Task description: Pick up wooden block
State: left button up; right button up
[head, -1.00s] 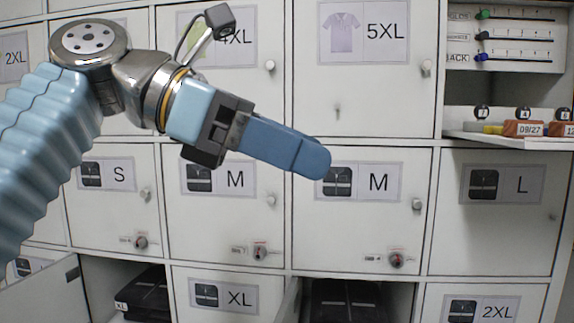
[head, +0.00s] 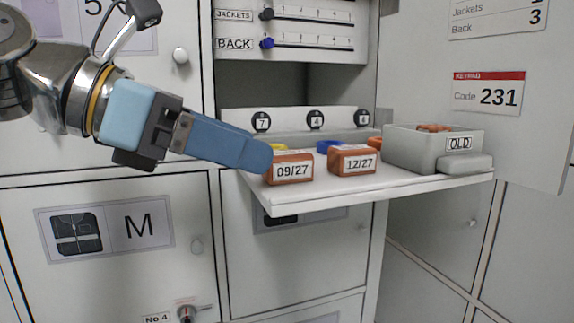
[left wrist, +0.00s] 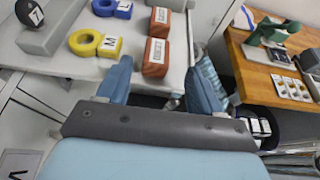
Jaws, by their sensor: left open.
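Two orange-brown blocks with white labels sit on the fold-out white shelf (head: 335,192). One block is marked 09/27 (head: 289,177) and is nearest my left gripper; the other is marked 12/27 (head: 353,167) and stands to its right. My left gripper (head: 262,157) overlaps the left edge of the 09/27 block in the head view. In the left wrist view my left gripper (left wrist: 158,74) is open, with its two fingers apart and nothing held. The nearer block (left wrist: 155,58) lies just beyond the opening, with the other block (left wrist: 160,22) behind it.
A yellow ring piece (left wrist: 95,45) and a blue one (left wrist: 112,8) lie beside the blocks. A grey bin marked OLD (head: 412,150) stands at the shelf's right. Shut locker doors are below. A wooden table (left wrist: 262,72) holding tools is at the right in the wrist view.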

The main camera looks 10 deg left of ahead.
aim_at(278, 153)
pick_arm(q)
jog(key=x, duration=0.5)
jog(key=shift+w+d, duration=0.25)
jog(key=shift+w, duration=0.3)
jog(key=shift+r, duration=0.1)
jog(key=shift+c, duration=0.5)
jog(key=c, duration=0.9)
